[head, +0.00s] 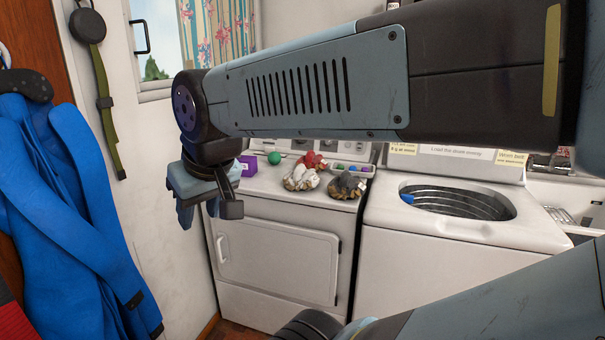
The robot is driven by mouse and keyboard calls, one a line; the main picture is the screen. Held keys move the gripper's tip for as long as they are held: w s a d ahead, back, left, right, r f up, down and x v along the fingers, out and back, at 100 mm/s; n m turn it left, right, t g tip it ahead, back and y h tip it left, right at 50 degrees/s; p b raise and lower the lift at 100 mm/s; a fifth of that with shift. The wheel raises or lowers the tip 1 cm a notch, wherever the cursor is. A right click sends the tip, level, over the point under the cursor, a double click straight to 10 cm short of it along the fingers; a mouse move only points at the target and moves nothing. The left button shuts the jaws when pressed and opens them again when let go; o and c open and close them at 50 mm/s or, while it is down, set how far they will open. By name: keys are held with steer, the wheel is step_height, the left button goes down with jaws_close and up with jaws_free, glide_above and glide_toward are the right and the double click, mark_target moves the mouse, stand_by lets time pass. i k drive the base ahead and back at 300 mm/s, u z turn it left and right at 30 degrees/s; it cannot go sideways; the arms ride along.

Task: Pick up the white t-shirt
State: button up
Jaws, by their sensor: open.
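I cannot make out a white t-shirt for certain. A small crumpled whitish bundle (300,179) lies on top of the white dryer (275,205), but it is too small to tell what it is. My gripper (208,208) points down at the dryer's left front corner, open, with nothing seen between its fingers. It is apart from the bundle, to its left. The open washer tub (460,201) on the right shows a bit of blue (407,198) at its left rim; the tub's bottom is hidden.
On the dryer are a red item (312,160), a dark bundle (346,186), a green ball (274,158), a purple box (248,165) and a small tray (352,169). Blue garments (75,190) hang at the left. My arm crosses the upper view and hides part of the back.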

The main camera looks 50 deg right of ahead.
mark_target(300, 179)
steer(key=z, duration=0.5)
steer(key=i, duration=0.8)
steer(key=z, duration=0.8)
steer(key=i, duration=0.45)
steer(key=z, duration=0.3)
